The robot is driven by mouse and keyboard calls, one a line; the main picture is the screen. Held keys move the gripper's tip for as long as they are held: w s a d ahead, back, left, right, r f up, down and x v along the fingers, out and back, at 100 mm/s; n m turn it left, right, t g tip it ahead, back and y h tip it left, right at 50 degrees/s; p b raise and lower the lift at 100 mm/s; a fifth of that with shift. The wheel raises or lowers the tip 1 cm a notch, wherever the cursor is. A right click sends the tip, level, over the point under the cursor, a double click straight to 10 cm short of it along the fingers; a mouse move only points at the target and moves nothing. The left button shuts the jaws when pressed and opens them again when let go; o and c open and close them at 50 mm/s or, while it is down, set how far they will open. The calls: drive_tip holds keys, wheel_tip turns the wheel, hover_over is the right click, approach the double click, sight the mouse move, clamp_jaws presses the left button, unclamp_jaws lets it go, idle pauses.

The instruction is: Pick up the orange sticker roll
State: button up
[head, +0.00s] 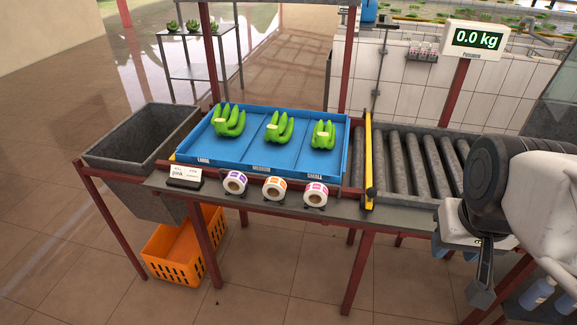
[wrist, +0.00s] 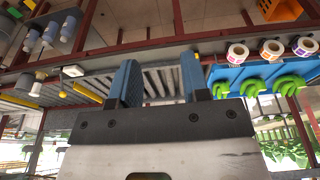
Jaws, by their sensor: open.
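The orange sticker roll (head: 274,189) is the middle one of three white-sided rolls on holders along the front edge of the stand. It also shows in the wrist view (wrist: 271,51), where the scene is upside down. A purple roll (head: 235,182) is left of it and a pink roll (head: 315,194) is right of it in the head view. My gripper (head: 481,294) is at the far right, well apart from the rolls, pointing down. In the wrist view my gripper (wrist: 160,78) has its two blue fingers wide apart with nothing between them.
Behind the rolls is a blue tray (head: 194,146) with green banana bunches in labelled sections. A small sign (head: 184,177) stands left of the rolls. A roller conveyor (head: 424,165) with a yellow bar (head: 368,160) lies between rolls and gripper. An orange crate (head: 173,262) is underneath.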

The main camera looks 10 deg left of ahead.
drive_tip(key=w+a+n, duration=0.5)
drive_tip(key=w+a, duration=0.1)
drive_tip(key=w, duration=0.5)
drive_tip(key=n+g, duration=0.3)
drive_tip(key=n, duration=1)
hover_over(275, 180)
drive_tip(key=f, duration=1.4)
drive_tip(key=shift+d, duration=0.3)
drive_tip(key=shift+a+f, duration=0.25)
drive_tip(key=shift+a, duration=0.15)
drive_tip(key=shift+f, duration=1.25)
drive_tip(key=shift+f, duration=0.1)
